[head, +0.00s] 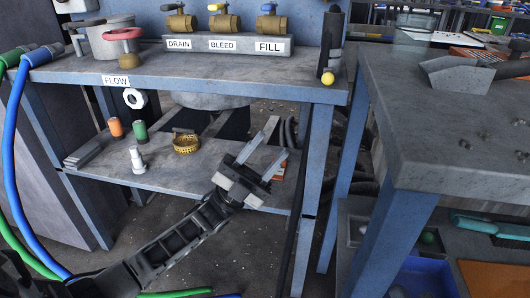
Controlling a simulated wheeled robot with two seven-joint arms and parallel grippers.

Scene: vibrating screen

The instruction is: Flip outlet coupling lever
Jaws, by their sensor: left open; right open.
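No part here can be told for certain as the outlet coupling lever. A black upright handle (330,45) with a yellow knob (328,78) at its lower end stands at the right end of the blue-legged bench (190,70). My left gripper (277,140) is open and empty, with its two pale fingers apart, pointing up and right. My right gripper is not in view.
Three brass valves stand behind the DRAIN, BLEED and FILL labels (228,45). An orange box (281,165) is close behind my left gripper. A grey table (470,125) stands at right. Blue and green hoses (12,130) run down the left.

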